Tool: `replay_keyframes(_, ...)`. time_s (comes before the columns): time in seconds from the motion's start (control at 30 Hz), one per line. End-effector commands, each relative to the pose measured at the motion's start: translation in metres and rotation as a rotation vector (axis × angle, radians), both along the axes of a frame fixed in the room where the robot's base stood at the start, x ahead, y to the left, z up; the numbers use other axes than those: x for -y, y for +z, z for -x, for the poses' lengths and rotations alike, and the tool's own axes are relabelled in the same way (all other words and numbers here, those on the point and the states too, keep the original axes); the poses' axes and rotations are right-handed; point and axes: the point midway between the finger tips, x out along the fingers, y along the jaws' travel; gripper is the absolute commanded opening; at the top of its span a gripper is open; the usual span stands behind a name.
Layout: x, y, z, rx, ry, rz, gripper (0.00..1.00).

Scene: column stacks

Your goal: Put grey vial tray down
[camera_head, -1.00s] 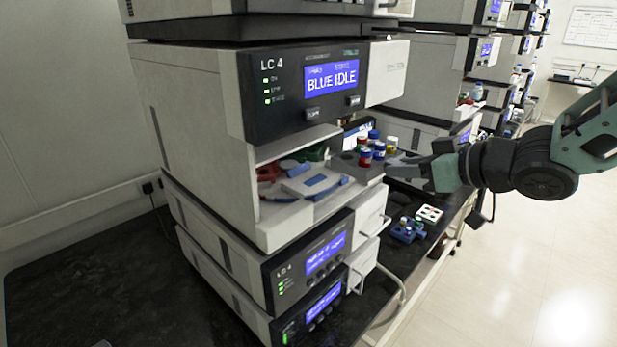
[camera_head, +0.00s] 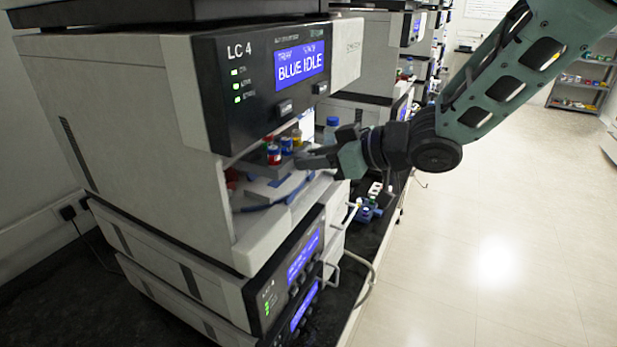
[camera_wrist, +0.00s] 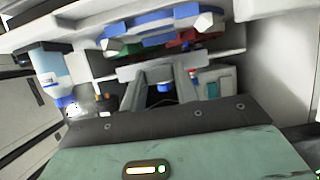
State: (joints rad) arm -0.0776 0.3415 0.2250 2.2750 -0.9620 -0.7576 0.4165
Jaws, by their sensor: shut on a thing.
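My gripper (camera_head: 308,158) is shut on the grey vial tray (camera_head: 266,168). The tray carries several capped vials, among them a red one (camera_head: 273,154), a blue one (camera_head: 287,146) and a yellow one (camera_head: 297,137). In the head view it is at the open bay of the LC 4 unit, above the bay floor; whether it touches anything is unclear. In the wrist view my fingers reach to the tray's grey edge (camera_wrist: 150,70), with a blue vial cap (camera_wrist: 165,87) between them.
The LC 4 unit (camera_head: 120,110) shows "BLUE IDLE" on its screen (camera_head: 299,62). Blue and white pieces (camera_wrist: 165,22) lie inside the bay. A blue-capped bottle (camera_head: 332,128) stands behind my gripper. A blue rack (camera_head: 367,210) sits on the dark bench. The floor on the right is clear.

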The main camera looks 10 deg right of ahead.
Motion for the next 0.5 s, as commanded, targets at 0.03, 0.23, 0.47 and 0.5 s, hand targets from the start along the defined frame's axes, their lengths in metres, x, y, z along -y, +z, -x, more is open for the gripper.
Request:
replay_keyframes(0.03, 0.0, -0.004, 0.0, -0.002, 0.0, -0.001, 0.07)
replay_keyframes(0.23, 0.0, -0.029, 0.0, -0.005, -0.001, 0.0, 0.07)
replay_keyframes(0.47, 0.0, -0.042, 0.0, 0.003, -0.001, -0.001, 0.07)
replay_keyframes(0.5, 0.0, -0.042, 0.0, 0.003, -0.001, -0.001, 0.07)
